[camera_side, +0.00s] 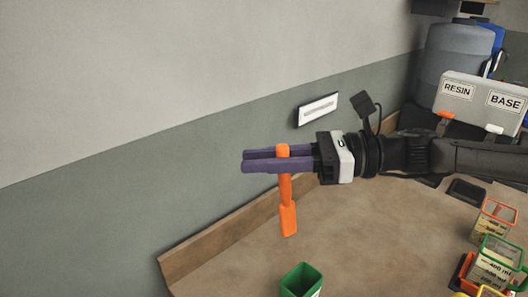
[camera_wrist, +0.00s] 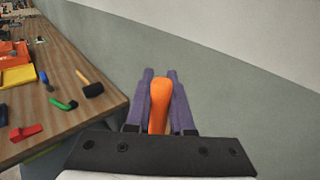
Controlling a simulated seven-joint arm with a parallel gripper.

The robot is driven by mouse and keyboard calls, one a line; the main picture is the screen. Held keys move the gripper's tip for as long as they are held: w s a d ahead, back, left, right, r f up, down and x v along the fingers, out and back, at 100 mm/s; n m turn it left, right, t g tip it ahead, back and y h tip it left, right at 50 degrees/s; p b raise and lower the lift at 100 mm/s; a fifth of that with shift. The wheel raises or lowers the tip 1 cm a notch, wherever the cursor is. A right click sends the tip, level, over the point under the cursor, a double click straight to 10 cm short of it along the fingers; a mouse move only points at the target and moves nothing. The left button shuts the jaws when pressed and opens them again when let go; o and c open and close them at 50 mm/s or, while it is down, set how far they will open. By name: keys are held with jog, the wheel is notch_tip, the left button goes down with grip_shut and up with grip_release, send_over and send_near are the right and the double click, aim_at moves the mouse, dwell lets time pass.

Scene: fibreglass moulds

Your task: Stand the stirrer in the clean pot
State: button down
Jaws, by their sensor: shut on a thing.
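My gripper (camera_side: 246,160), with two purple fingers, is shut on the orange stirrer (camera_side: 288,216). The stirrer hangs nearly upright, its wider flat end down, above the level of the bench. In the wrist view the stirrer (camera_wrist: 160,100) shows end-on between the two fingers (camera_wrist: 160,74). A green pot (camera_side: 301,281) stands on the bench below and slightly right of the stirrer, apart from it. Its top is open and the lower part is cut off by the picture's edge. I cannot tell whether this is the clean pot.
Clear cups with orange, green and yellow rims (camera_side: 498,255) stand at the right. A box marked RESIN and BASE (camera_side: 480,100) and a grey drum (camera_side: 452,62) are behind. A raised board (camera_side: 225,240) edges the bench. The wrist view shows a black-headed hammer (camera_wrist: 92,88).

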aim_at(294, 209)
jog(key=s+d+f+n+g, duration=0.1)
jog(key=f+g, duration=0.1)
jog(key=s+d+f+n+g, duration=0.1)
jog(key=d+n+g, duration=0.1)
jog(key=s+d+f+n+g, duration=0.1)
jog(key=f+g, duration=0.1)
jog(key=g, duration=0.1)
jog(key=shift+d+f, duration=0.3)
jog(key=shift+f, duration=0.35)
notch_tip(294, 209, down, 10)
dwell(1.0)
jog(key=shift+f, duration=0.1)
jog(key=c, duration=0.7)
grip_release()
